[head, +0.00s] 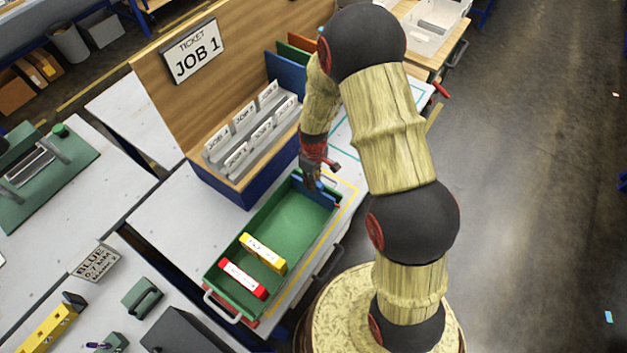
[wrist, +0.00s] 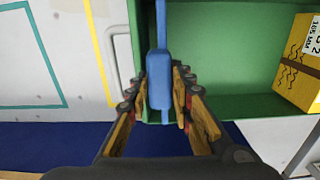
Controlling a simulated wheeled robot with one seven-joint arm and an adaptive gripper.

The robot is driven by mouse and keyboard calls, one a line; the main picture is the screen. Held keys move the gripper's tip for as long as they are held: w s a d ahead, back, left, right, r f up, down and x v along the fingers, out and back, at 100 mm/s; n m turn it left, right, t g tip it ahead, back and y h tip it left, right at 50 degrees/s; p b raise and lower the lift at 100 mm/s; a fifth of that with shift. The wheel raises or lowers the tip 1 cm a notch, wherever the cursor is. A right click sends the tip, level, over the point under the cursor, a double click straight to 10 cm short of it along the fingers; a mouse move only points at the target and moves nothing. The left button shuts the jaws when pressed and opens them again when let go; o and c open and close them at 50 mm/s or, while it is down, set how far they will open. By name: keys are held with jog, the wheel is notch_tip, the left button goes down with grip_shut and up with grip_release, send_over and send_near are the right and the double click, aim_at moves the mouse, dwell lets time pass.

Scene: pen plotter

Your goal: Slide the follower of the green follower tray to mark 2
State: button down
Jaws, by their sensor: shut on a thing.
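The green follower tray (head: 287,222) is long and open on top, lying on a white bench in the head view. Its blue follower (head: 325,196) stands across the tray's far end, close to the end wall. In the wrist view the follower (wrist: 158,28) is a blue plate with a thicker blue grip, near the tray's handle end. My gripper (head: 312,183) reaches down from above; in the wrist view its fingers (wrist: 162,92) are shut on the follower's grip, one on each side. I cannot make out any numbered marks on the tray.
A yellow box (head: 263,254) and a red box (head: 243,279) lie across the near end of the tray; the tray floor between them and the follower is clear. A blue-sided card rack (head: 240,182) stands beside the tray's left side. Wire handles show at the tray's ends.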

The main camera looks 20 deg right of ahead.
dwell(0.3)
jog(key=s+a, duration=1.3)
jog(key=a, duration=0.5)
jog(key=shift+s, duration=0.1)
jog(key=c, duration=1.7)
grip_release()
jog(key=shift+o, duration=0.7)
jog(key=shift+r, duration=0.1)
notch_tip(320, 180, up, 12)
jog(key=shift+a, duration=0.1)
